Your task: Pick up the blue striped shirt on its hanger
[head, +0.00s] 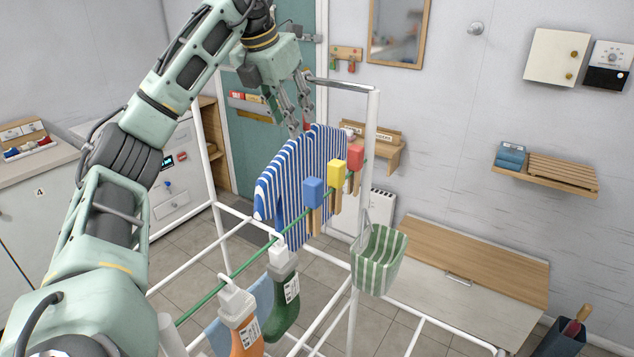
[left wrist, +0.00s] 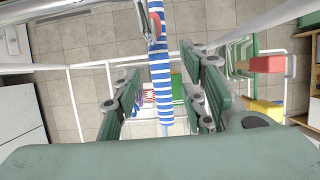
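The blue and white striped shirt (head: 298,182) hangs from the white frame rack, near the green line. In the left wrist view the shirt (left wrist: 161,75) shows edge-on from above, as a narrow striped strip. My left gripper (head: 297,112) is above the shirt's top edge in the head view, pointing down. In the left wrist view my left gripper (left wrist: 160,95) is open, one finger on each side of the strip, with visible gaps. The hanger is not clearly visible; a small reddish and grey piece shows at the strip's top end. My right gripper is not in view.
Blue (head: 312,192), yellow (head: 335,173) and red (head: 355,157) pegs sit on the green line beside the shirt. A striped basket (head: 379,258) hangs at right. White rack bars surround the shirt.

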